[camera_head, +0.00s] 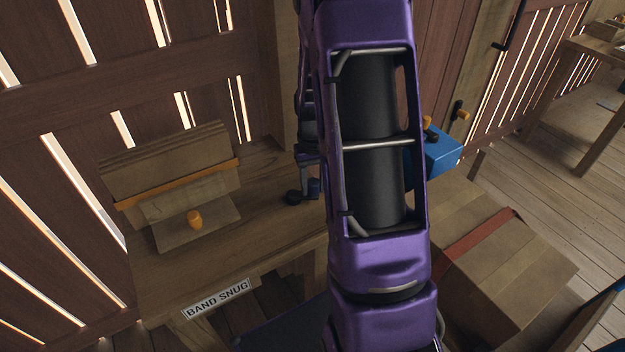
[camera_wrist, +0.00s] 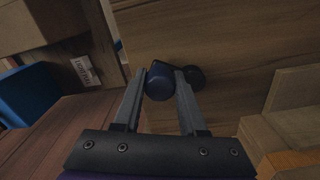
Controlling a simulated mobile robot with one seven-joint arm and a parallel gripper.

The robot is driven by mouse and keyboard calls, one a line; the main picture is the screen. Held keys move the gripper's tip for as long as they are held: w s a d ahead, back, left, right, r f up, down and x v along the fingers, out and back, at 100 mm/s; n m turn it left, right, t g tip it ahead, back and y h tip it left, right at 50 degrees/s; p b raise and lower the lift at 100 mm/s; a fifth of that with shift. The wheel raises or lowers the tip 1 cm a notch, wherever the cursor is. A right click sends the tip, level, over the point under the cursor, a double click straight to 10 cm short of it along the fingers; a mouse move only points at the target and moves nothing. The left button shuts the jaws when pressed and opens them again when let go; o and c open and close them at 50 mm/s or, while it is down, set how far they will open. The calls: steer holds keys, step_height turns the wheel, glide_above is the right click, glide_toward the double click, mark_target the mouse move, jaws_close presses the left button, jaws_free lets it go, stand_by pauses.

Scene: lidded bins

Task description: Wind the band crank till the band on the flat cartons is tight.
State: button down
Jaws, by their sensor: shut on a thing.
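The flat cartons (camera_head: 150,165) lean in a stack on the wooden bench (camera_head: 265,235), with an orange band (camera_head: 180,183) across them. Whether the band is tight or slack, I cannot tell. The cartons also show at the lower right of the wrist view (camera_wrist: 285,125). My gripper (camera_head: 307,172) is at the bench's right part, largely behind my arm. In the wrist view its fingers (camera_wrist: 160,90) are shut on a dark blue round crank grip (camera_wrist: 158,84). A black round part of the crank (camera_wrist: 194,77) lies just beyond the right finger.
A "BAND SNUG" sign (camera_head: 217,298) is on the bench front. To the right are a blue box (camera_head: 442,153) and a large carton with a red strap (camera_head: 525,275). A slatted wall stands close behind.

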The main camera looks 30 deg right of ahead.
steer(key=m, duration=0.1)
steer(key=s+a+m, duration=0.1)
steer(key=m, duration=0.3)
steer(key=shift+s+a+p, duration=0.35)
steer(key=shift+m, duration=0.4)
steer(key=shift+c, duration=2.3)
jaws_free()
step_height(320, 180, up, 18)
steer(key=p, duration=0.2)
steer(key=shift+f+p, duration=0.25)
steer(key=shift+p, duration=0.05)
